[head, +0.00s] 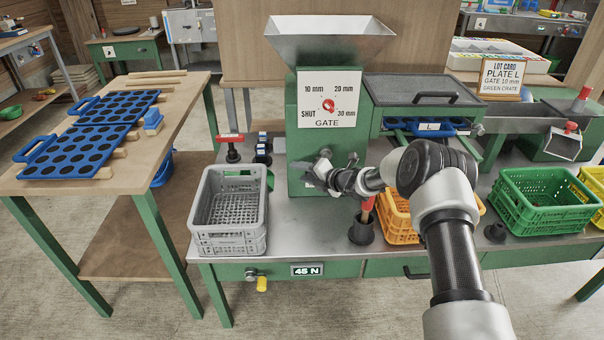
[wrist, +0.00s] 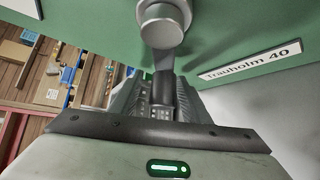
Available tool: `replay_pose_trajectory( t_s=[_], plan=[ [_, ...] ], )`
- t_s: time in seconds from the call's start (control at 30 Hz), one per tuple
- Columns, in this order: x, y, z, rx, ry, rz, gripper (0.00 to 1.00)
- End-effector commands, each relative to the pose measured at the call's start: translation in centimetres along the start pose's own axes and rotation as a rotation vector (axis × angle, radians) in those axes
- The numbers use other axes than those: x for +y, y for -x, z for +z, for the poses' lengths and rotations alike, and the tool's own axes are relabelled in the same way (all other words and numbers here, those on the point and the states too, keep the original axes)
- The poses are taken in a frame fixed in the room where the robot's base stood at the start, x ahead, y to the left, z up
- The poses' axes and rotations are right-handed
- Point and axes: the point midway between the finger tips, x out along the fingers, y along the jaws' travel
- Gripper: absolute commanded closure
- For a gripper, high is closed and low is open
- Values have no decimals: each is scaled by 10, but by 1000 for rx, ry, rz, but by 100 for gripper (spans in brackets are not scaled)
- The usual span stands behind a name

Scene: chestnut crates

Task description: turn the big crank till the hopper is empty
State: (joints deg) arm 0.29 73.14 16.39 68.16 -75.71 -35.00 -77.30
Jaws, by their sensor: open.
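The grey metal hopper (head: 330,42) sits on top of the green machine (head: 303,150); I cannot tell what is inside it. A gate dial (head: 328,105) with a red centre is on the machine's front; its setting is too small to read. My gripper (head: 320,174) is open at the machine's lower front, beside a small grey crank part (head: 325,153). In the wrist view, a round grey crank hub (wrist: 163,25) is on the green face. A dark bar (wrist: 161,98) runs from it between my open fingers (wrist: 155,90); I cannot tell if they touch it.
A grey crate (head: 230,243) stands left of the machine, an orange crate (head: 398,236) behind my arm. A green crate (head: 540,225) stands right. A blue plate marked L (head: 430,127) is in the machine. A lot card (head: 501,78) reads plate L, gate 10 mm, green crate.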

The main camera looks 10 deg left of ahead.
Motion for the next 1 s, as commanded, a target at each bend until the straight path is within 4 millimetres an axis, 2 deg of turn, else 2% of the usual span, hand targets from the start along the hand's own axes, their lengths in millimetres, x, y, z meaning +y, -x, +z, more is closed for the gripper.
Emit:
replay_pose_trajectory(
  t_s=[0.5,0.7,1.0],
  plan=[
    [78,32,31,-2,3,4,57],
    [88,37,36,-3,3,5,57],
    [88,37,35,-2,2,4,57]
  ],
)
